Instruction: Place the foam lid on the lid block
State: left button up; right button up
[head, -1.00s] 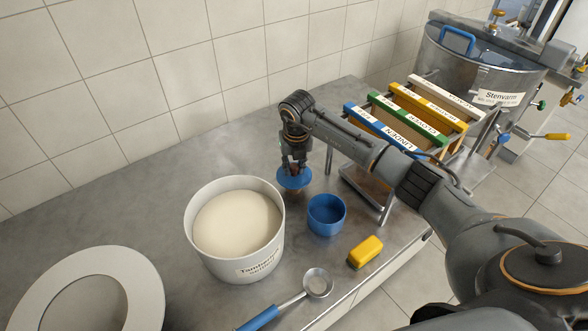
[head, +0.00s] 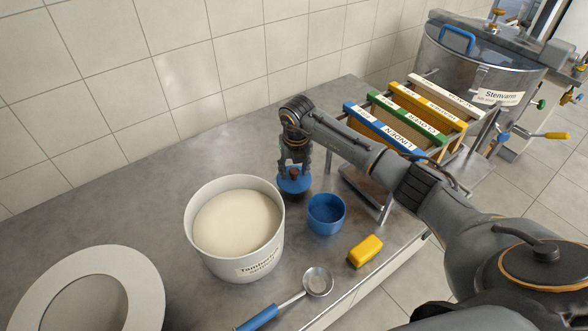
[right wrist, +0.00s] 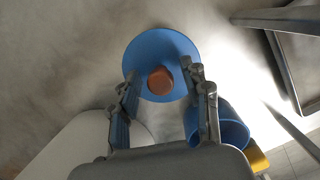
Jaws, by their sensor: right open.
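The foam lid appears to be the round blue lid with a brown knob (head: 294,184), lying low at the table, behind the blue cup. In the right wrist view the blue disc (right wrist: 150,50) lies flat with its brown knob between my fingers. My right gripper (head: 295,170) points down over the lid and is open, with one finger on each side of the knob and apart from it; it also shows in the right wrist view (right wrist: 162,80). I cannot make out a lid block; anything under the lid is hidden. My left gripper is not in view.
A white bucket of pale honey (head: 236,262) stands left of the lid, and an open blue cup (head: 326,215) in front. A yellow block (head: 365,251), a ladle (head: 290,301) and a white ring (head: 142,285) lie nearer. A frame rack (head: 385,130) stands to the right.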

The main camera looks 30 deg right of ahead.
aim_at(296, 183)
notch_tip(296, 183, up, 12)
jog(key=s+b, duration=0.1)
jog(key=shift+s+a+f, duration=0.15)
jog(key=shift+s+a, duration=0.05)
jog(key=shift+s, duration=0.15)
